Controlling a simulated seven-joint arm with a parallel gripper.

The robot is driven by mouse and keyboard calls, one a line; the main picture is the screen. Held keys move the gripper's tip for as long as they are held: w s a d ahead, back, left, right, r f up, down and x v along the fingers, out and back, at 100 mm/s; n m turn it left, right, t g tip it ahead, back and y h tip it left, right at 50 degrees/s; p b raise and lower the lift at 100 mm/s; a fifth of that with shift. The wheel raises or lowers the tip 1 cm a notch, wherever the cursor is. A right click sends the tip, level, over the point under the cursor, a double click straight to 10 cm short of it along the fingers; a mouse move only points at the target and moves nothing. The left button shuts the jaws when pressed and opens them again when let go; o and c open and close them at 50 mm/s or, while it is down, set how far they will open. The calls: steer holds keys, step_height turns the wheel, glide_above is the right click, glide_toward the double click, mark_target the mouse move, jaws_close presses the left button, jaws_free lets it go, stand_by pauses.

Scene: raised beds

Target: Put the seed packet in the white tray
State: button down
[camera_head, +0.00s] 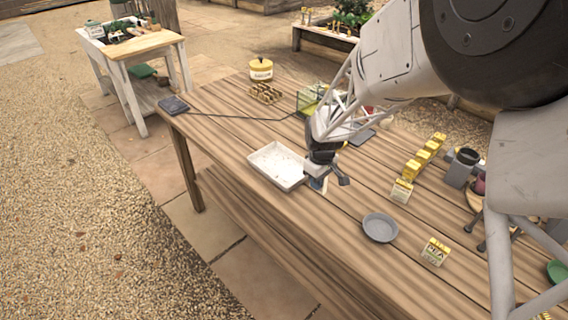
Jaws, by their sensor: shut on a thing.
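The white tray (275,164) is a shallow rectangular tray on the wooden table, left of my gripper. My gripper (326,178) points down just beyond the tray's right edge. It is shut on a small pale, flat thing (318,185), which looks like a seed packet; its face is mostly hidden and its print cannot be read. Two other packets with yellow and white fronts stand on the table to the right: one packet (402,191) near the yellow blocks and another packet (435,252) nearer the front.
A grey round dish (380,228) lies right of the tray. A row of yellow blocks (424,157) and a dark grey pot (462,166) stand further right. The table left of the tray is clear.

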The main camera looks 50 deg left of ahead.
steer(key=s+a, duration=0.1)
steer(key=s, duration=0.1)
steer(key=s+a, duration=0.4)
steer(key=shift+s+a+r, duration=0.25)
steer(key=shift+s, duration=0.15)
glide_above(281, 168)
steer(key=shift+f, duration=0.75)
stand_by(0.3)
steer(key=shift+f, duration=1.75)
steer(key=shift+f, duration=0.15)
steer(key=c, duration=1.1)
jaws_free()
steer(key=shift+o, duration=0.2)
step_height(281, 168, up, 12)
